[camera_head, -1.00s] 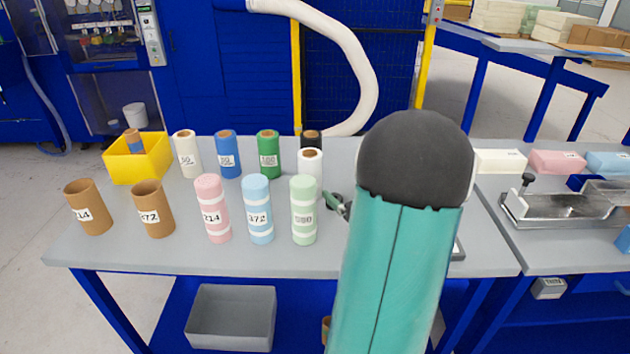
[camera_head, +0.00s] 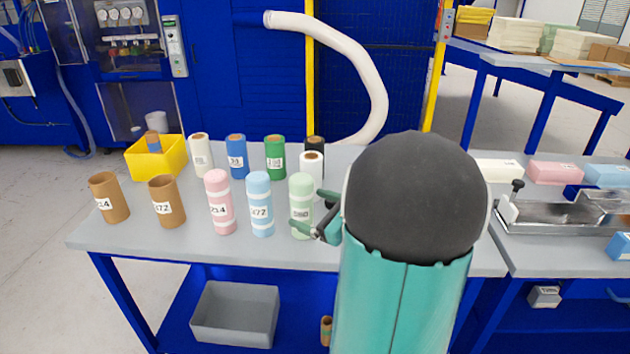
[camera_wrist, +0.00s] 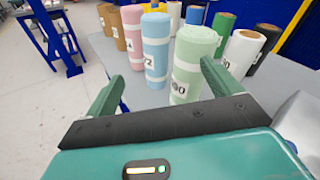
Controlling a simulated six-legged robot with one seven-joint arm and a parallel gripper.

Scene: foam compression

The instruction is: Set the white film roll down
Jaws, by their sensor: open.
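The white film roll (camera_head: 311,167) stands upright on the table, in front of a black roll and behind the pale green foam roll (camera_head: 300,190). It shows a brown core on top, and its lower part is partly hidden. In the wrist view the white roll (camera_wrist: 243,52) stands behind and to the right of the green roll (camera_wrist: 194,62). My gripper (camera_head: 310,210) is open and empty, close to the green roll. In the wrist view its fingers (camera_wrist: 164,72) are spread, with the blue and green rolls beyond them. I cannot tell whether a finger touches the green roll.
Pink (camera_head: 219,203) and blue (camera_head: 259,205) foam rolls stand left of the green one, then two brown cardboard tubes (camera_head: 167,203). Cream, blue and green film rolls stand behind, beside a yellow bin (camera_head: 157,158).

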